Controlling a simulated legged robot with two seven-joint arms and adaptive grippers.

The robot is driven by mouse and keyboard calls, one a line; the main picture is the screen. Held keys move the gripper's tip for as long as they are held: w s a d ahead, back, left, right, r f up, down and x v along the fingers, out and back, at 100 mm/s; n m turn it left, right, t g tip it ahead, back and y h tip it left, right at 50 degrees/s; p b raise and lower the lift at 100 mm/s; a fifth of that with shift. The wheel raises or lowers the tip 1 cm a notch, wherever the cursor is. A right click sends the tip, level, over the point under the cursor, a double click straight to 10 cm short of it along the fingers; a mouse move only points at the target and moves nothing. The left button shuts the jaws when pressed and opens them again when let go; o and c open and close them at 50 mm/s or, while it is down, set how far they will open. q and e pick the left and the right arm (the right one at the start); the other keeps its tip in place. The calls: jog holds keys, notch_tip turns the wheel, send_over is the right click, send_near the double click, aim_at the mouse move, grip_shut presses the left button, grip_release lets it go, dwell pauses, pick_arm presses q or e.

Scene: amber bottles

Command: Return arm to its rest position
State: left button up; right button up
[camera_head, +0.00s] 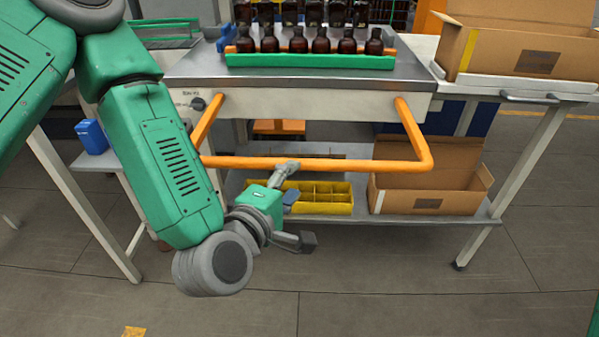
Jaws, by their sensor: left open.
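My left arm (160,165) comes in from the upper left and bends down in front of the cart. My left gripper (296,208) is open and empty, with its fingers spread. It shows in front of the lower shelf, below the orange handle bar (330,164). No object is between its fingers. Amber bottles (322,45) stand upright in rows in a green-fronted rack (310,61) on the metal cart top, well away from the gripper.
A yellow divided tray (345,203) and an open cardboard box (470,195) sit on the lower shelf. Another open box (475,50) stands on the table at right. A blue container (91,136) is at left. The floor in front is mostly clear.

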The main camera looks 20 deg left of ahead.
pick_arm(q)
jog(key=shift+s, duration=0.25)
jog(key=s+a+f+m+g, duration=0.1)
jog(key=s+f+m+g, duration=0.35)
jog(key=f, duration=0.45)
jog(key=s+a+f+m+g, duration=0.1)
jog(key=s+f+m+g, duration=0.2)
jog(key=s+f+m, duration=0.45)
jog(key=s+a+f+m+g+y, duration=0.2)
jog(key=s+a+f+m+g, duration=0.4)
jog(key=s+a+f, duration=0.4)
jog(key=shift+s+a+g, duration=0.2)
jog(key=shift+s+g, duration=0.55)
jog(key=shift+s, duration=0.4)
jog(key=shift+w+f, duration=0.15)
